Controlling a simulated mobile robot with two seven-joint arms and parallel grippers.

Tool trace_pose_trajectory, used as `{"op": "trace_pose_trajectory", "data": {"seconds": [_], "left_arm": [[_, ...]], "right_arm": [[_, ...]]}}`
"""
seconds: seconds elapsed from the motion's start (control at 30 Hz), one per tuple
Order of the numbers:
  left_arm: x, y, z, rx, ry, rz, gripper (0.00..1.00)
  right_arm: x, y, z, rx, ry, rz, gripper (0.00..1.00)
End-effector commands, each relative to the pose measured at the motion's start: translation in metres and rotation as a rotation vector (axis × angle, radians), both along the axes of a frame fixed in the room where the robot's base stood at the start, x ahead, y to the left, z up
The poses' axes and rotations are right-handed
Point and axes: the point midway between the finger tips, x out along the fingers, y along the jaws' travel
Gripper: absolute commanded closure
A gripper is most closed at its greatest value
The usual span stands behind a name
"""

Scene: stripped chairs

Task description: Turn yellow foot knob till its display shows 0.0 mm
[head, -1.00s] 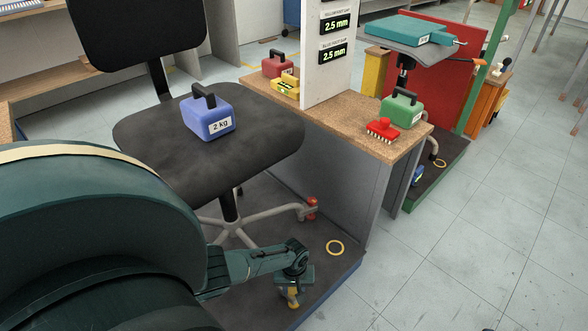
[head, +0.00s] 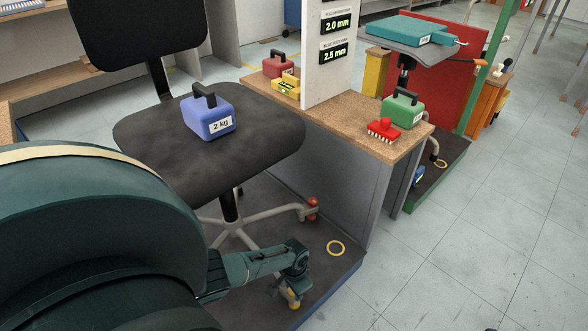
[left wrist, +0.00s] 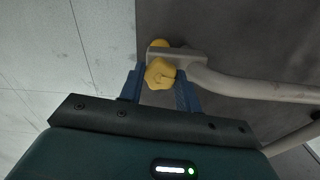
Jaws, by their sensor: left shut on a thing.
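The yellow foot knob (left wrist: 159,73) is at the end of a grey chair leg (left wrist: 240,85) in the left wrist view. It also shows, small and partly hidden, in the head view (head: 294,293). My left gripper (left wrist: 160,88) is shut on the knob, with one blue finger on each side of it. The upper display (head: 338,26), whose label is hard to read, shows 2.0 mm. The lower display (head: 333,53), labelled for the blue foot, shows 2.5 mm. My right gripper is in neither view.
The chair seat (head: 180,165) bears a blue 2 kg weight (head: 208,120). A red foot knob (head: 313,203) is on another leg. A grey partition (head: 340,180) stands to the right.

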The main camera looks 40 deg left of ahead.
Motion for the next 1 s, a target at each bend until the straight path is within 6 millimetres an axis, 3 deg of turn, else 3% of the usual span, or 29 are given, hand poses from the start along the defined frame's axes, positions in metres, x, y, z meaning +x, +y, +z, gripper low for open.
{"op": "trace_pose_trajectory", "data": {"seconds": [1.0], "left_arm": [[-0.0015, 0.0002, -0.0018, -0.005, 0.005, -0.965, 0.90]], "right_arm": [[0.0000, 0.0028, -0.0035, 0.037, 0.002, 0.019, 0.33]]}}
